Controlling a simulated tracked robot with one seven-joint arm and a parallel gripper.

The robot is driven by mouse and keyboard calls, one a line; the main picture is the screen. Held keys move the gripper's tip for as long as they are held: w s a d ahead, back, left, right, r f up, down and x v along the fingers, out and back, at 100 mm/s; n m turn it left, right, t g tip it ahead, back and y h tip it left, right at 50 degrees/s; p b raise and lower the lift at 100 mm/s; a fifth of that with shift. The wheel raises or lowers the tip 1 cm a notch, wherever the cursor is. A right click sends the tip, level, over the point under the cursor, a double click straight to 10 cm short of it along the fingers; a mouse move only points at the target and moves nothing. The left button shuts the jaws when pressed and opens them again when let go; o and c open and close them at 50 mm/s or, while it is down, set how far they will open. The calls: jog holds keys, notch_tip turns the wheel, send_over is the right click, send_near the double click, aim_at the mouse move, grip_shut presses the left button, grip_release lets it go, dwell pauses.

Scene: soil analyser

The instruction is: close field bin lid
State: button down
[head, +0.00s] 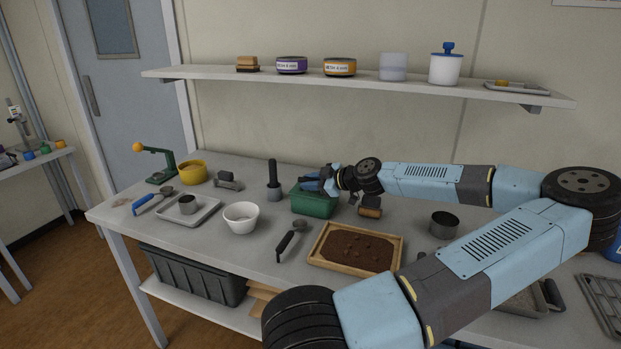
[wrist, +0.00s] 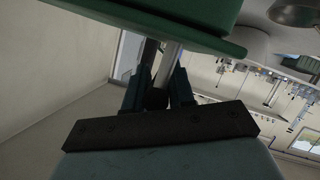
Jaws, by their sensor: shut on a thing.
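The green field bin (head: 315,206) stands at the back middle of the bench, right of an upright dark tool. My gripper (head: 312,184) is at the bin's top, and its blue fingers hide part of the lid area. The wrist view shows my gripper (wrist: 160,80) with its dark fingers close together on a part of the lid. A green panel (wrist: 165,25) fills the top of that view, just beyond the fingertips. The exact grip point and how far the lid stands open are hard to tell.
A small brown-ended tool (head: 370,206) lies right of the bin. A wooden soil tray (head: 398,240), a black scoop (head: 290,240) and a white bowl (head: 241,216) are in front. The shelf (head: 360,80) with jars hangs above. My arm comes in from the right.

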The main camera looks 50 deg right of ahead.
jog(key=shift+a+f, duration=0.1)
jog(key=c, duration=1.2)
grip_release()
jog(key=shift+w, duration=0.15)
jog(key=shift+c, duration=0.2)
jog(key=shift+o, duration=0.9)
jog(key=v, duration=1.4)
jog(key=shift+f, duration=0.15)
